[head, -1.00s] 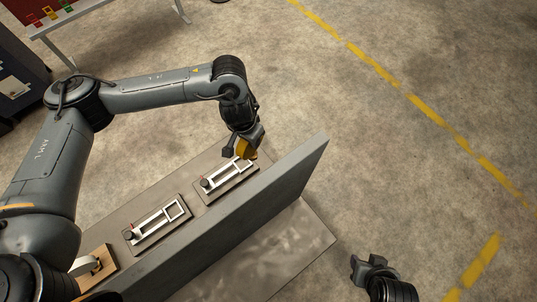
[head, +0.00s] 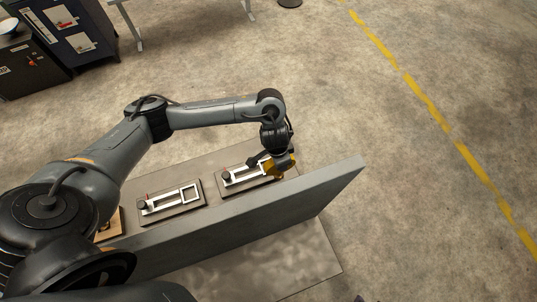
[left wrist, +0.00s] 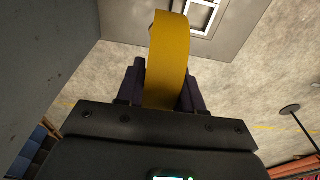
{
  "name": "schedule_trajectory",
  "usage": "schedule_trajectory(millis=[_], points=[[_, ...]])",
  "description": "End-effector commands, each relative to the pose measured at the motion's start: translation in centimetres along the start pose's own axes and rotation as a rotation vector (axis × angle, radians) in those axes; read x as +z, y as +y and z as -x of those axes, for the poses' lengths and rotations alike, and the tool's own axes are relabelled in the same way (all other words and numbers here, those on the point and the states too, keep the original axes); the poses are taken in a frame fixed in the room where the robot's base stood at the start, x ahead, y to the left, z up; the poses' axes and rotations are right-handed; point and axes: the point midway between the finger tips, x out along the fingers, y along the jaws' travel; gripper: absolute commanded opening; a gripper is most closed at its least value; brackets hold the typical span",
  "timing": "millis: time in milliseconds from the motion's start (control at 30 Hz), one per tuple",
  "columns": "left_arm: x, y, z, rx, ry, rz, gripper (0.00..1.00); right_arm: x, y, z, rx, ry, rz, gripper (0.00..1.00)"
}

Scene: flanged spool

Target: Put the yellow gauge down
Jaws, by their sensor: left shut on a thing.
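My left gripper (head: 277,164) is over the far plate (head: 231,190), on the near side of the long bench, close to the grey upright wall. It is shut on the yellow gauge (head: 285,171). In the left wrist view the yellow gauge (left wrist: 170,50) is a curved yellow band standing up between the two dark fingers of the left gripper (left wrist: 160,88). The far plate carries a white frame (head: 240,177), partly hidden by the gripper. Whether the gauge touches the plate or frame cannot be told. My right gripper is not visible.
A second plate with a white slotted frame (head: 170,203) and a red-tipped post lies left along the bench. The tall grey wall (head: 270,214) runs along the bench's near side. Cabinets (head: 75,40) stand at the far left.

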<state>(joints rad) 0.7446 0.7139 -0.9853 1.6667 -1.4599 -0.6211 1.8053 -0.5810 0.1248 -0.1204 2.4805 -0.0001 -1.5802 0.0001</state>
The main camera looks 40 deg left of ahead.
Motion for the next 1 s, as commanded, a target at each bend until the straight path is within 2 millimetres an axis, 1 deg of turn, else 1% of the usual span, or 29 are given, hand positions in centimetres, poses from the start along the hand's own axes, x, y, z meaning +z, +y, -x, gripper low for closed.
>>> schedule_trajectory(millis=[33,133,167,300,400,500,633,900,1000], points=[[0.5,-1.2,-1.2,-0.001,-0.002,0.006,0.0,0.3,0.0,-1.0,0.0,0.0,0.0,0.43],[0.9,-3.2,-2.4,-0.001,-0.002,0.007,0.0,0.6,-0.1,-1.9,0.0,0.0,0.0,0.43],[1.0,-3.8,-2.4,-0.002,-0.003,0.006,0.0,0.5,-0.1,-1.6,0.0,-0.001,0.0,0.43],[1.4,-6.0,-3.4,-0.002,-0.001,0.004,0.0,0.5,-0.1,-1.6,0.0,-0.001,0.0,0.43],[1.6,-6.9,-4.0,-0.001,-0.001,0.002,0.0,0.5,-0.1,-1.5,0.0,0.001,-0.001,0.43],[1.7,-7.5,-4.3,0.0,0.0,0.001,0.0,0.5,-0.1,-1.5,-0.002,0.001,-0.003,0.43],[1.8,-7.6,-4.7,0.0,0.0,0.0,0.0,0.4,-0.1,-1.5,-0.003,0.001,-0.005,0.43],[2.2,-7.6,-7.8,0.0,-0.002,0.002,0.0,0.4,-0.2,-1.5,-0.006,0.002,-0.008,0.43],[2.2,-7.6,-8.3,0.0,0.001,0.001,0.0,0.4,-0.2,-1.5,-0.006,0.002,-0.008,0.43]])
